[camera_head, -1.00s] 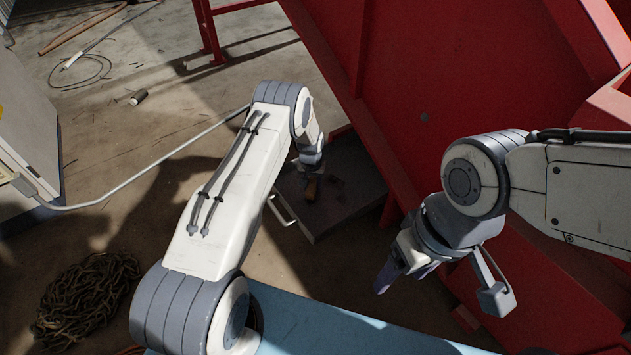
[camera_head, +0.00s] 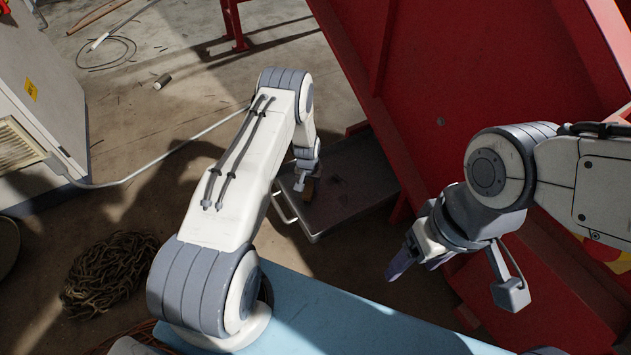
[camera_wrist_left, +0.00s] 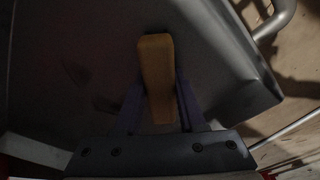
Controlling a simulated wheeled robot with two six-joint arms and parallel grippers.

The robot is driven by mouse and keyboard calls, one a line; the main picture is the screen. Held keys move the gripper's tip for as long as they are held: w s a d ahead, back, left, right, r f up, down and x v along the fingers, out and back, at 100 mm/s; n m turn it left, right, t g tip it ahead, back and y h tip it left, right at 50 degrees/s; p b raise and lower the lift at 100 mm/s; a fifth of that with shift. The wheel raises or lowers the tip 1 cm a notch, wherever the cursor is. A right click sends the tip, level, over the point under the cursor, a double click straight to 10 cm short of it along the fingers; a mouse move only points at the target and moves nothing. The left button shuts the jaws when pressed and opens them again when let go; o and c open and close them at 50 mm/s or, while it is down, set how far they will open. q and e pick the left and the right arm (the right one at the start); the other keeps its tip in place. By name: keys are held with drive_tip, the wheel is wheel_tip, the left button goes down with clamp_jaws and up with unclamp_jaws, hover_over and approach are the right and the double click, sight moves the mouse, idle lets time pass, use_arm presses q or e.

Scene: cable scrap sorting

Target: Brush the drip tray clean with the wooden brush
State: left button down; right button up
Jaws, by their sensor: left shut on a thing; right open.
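The drip tray (camera_head: 352,207) is a shallow grey metal tray on the floor beside the red machine, with a bar handle (camera_head: 285,207) on its left side. My left gripper (camera_head: 307,176) reaches down over the tray's left part. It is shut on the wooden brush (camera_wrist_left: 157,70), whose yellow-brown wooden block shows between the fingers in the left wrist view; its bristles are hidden. Faint dark patches (camera_wrist_left: 76,72) show on the tray floor. I cannot tell whether the brush touches the tray. My right gripper (camera_head: 400,262) is open and empty, right of the tray and above the floor.
The red machine (camera_head: 460,110) rises close behind and right of the tray. My blue base is in front. A coiled rope or chain heap (camera_head: 108,272) lies at left, below a grey cabinet (camera_head: 45,95). A small cylinder (camera_head: 162,81) lies on the open floor.

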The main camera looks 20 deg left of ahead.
use_arm(q)
drive_tip(key=shift+s, duration=0.25)
drive_tip(key=shift+w+r+p, duration=0.15)
drive_tip(key=shift+r+p, duration=2.2)
drive_tip(key=shift+r, duration=0.65)
drive_tip(key=shift+r, duration=0.1)
wheel_tip(320, 180, up, 3)
drive_tip(key=shift+f+p, duration=0.1)
drive_tip(key=shift+p, duration=1.15)
